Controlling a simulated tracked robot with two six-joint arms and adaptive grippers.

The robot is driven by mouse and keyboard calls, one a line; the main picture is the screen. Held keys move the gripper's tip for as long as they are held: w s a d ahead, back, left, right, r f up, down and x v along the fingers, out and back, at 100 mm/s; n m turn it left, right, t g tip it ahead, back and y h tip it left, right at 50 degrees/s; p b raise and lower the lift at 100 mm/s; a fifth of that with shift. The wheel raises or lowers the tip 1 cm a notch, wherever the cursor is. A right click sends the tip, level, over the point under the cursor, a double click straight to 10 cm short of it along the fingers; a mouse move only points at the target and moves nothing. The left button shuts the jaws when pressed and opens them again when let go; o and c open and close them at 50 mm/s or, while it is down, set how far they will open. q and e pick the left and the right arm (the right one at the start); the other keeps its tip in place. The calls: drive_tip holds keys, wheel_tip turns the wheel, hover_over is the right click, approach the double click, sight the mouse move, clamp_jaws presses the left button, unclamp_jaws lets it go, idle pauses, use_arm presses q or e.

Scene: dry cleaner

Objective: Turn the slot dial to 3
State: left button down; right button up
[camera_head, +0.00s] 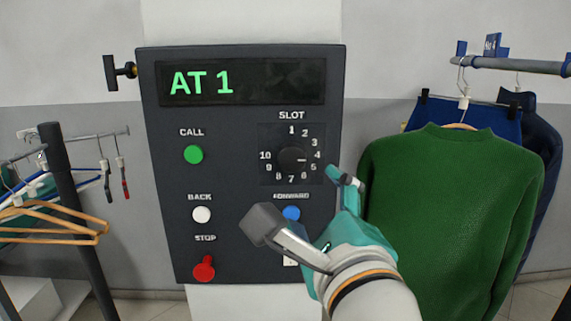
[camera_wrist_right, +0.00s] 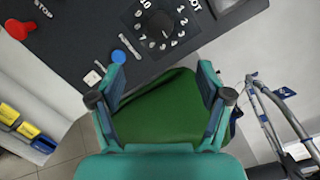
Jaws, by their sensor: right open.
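The slot dial (camera_head: 292,159) is a round black knob on a dark control panel (camera_head: 240,120), ringed by the numbers 1 to 10. Its pale mark points right, at about 4. The dial also shows at the top of the right wrist view (camera_wrist_right: 157,28). The display (camera_head: 240,83) reads AT 1 in green. My right gripper (camera_head: 302,200) is open and empty, in front of the panel, below and right of the dial and apart from it. In the wrist view its fingers (camera_wrist_right: 160,80) are spread wide. My left gripper is out of view.
The panel also carries a green call button (camera_head: 193,155), a white back button (camera_head: 201,215), a blue forward button (camera_head: 291,213) and a red stop knob (camera_head: 204,269). A green sweater (camera_head: 445,200) hangs close on the right. Wooden hangers (camera_head: 50,222) hang on the left.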

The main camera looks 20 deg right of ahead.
sight(293, 161)
drive_tip(key=w, duration=0.5)
drive_tip(key=w+d+p, duration=0.1)
drive_tip(key=w, duration=0.4)
drive_tip(key=w+d, duration=0.1)
drive_tip(key=w, duration=0.4)
drive_tip(key=shift+w+d+p, duration=0.15)
drive_tip(key=shift+w+p, duration=0.1)
drive_tip(key=shift+p, duration=0.1)
